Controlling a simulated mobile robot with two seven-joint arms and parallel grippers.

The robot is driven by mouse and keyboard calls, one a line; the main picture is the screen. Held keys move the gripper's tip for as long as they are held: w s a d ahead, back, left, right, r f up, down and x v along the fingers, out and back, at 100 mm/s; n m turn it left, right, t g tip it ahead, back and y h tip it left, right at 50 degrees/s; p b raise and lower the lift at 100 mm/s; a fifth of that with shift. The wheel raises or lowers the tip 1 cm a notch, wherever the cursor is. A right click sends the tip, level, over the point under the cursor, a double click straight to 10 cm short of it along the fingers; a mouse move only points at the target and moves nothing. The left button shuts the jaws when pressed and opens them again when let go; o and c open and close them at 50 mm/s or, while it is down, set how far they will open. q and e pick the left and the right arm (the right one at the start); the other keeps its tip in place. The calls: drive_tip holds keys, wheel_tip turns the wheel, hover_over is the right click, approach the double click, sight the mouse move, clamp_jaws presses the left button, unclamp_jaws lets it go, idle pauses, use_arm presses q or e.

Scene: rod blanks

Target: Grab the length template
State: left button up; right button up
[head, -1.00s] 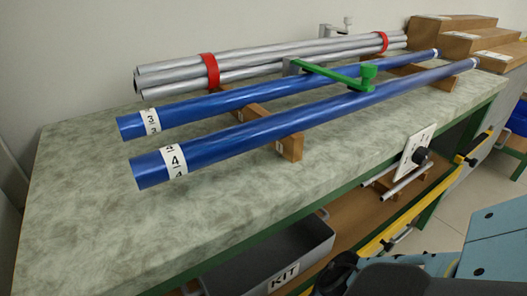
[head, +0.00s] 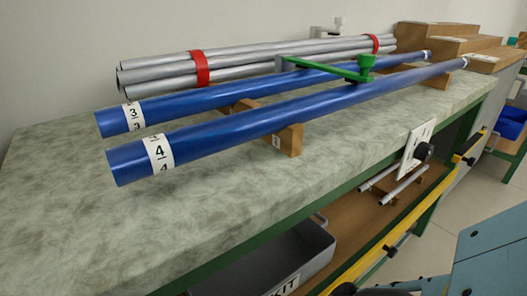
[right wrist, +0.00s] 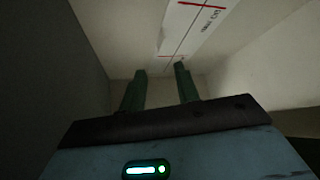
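A long yellow bar (head: 424,204) with black fittings runs slantwise along the bench's front side, below the top. It looks most like the length template, but I cannot tell for certain. My right gripper (right wrist: 160,70) shows in the right wrist view with its two green fingers apart and nothing between them. Beyond the fingers is a white strip (right wrist: 190,25) with red cross marks and partly legible lettering. In the head view neither gripper's fingers show; part of my arm is at the lower right.
Two blue tubes (head: 300,112), marked 3 and 4, and a red-banded silver tube bundle (head: 250,60) lie on the bench (head: 60,190). A green arm (head: 330,68) crosses the tubes. A grey KIT bin (head: 270,262) and thin rods (head: 405,183) sit below.

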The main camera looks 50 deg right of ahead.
drive_tip(key=b+x, duration=0.3)
drive_tip(key=x, duration=0.3)
drive_tip(key=shift+d+f, duration=0.1)
drive_tip(key=shift+f, duration=0.15)
drive_tip(key=shift+d+f, duration=0.35)
drive_tip(key=shift+d, duration=0.05)
drive_tip(key=shift+c, duration=0.2)
clamp_jaws()
